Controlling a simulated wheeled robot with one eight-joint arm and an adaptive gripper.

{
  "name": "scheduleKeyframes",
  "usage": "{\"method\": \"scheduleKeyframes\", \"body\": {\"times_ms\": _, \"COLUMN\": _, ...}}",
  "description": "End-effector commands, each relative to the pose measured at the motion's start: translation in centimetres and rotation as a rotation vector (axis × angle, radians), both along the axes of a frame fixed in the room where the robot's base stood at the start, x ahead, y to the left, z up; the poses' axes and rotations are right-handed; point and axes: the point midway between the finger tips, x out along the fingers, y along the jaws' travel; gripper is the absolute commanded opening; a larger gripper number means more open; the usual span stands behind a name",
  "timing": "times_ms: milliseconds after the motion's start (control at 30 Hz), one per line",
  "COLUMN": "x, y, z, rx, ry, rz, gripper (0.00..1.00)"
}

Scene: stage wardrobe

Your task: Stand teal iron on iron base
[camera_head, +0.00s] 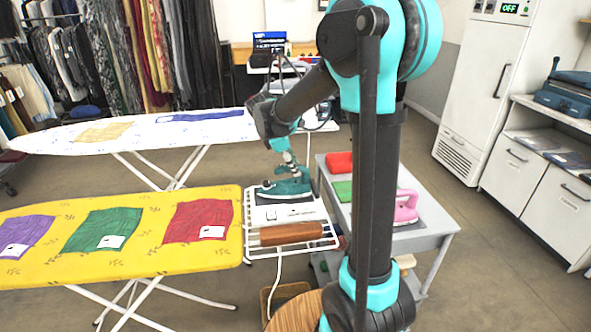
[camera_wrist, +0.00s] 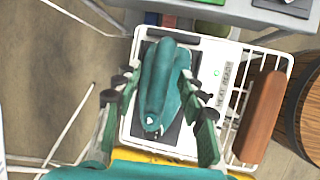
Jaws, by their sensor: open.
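The teal iron (camera_wrist: 168,80) rests on the dark plate of the white iron base (camera_wrist: 130,128) in the wrist view. It looks laid flat, lengthwise between my fingers. In the head view the teal iron (camera_head: 284,189) sits on the base (camera_head: 262,215) at the end of the yellow board. My gripper (camera_wrist: 157,98) is open, with one finger on each side of the iron. Gaps show between fingers and iron, so I see no grip. In the head view my gripper (camera_head: 291,165) is just above the iron, and its fingertips are hard to make out.
A brown roll (camera_head: 291,234) lies on the wire rack beside the base. The yellow ironing board (camera_head: 150,258) holds several cloths. A wooden barrel (camera_wrist: 304,100) stands near the rack.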

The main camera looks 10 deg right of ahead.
Motion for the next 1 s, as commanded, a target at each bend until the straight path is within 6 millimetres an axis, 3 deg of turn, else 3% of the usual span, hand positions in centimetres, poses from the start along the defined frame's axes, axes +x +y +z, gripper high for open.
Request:
{"method": "scheduleKeyframes", "body": {"times_ms": 200, "x": -0.9, "y": 1.9, "z": 4.2, "rx": 0.000, "ry": 0.000, "rz": 0.002, "gripper": 0.41}}
{"method": "scheduleKeyframes", "body": {"times_ms": 433, "x": -1.5, "y": 3.2, "z": 7.5, "rx": 0.000, "ry": 0.000, "rz": 0.002, "gripper": 0.41}}
{"method": "scheduleKeyframes", "body": {"times_ms": 600, "x": -1.7, "y": 3.6, "z": 8.6, "rx": 0.000, "ry": 0.000, "rz": 0.000, "gripper": 0.41}}
{"method": "scheduleKeyframes", "body": {"times_ms": 1000, "x": -1.7, "y": 3.7, "z": 8.7, "rx": 0.000, "ry": 0.000, "rz": 0.000, "gripper": 0.41}}
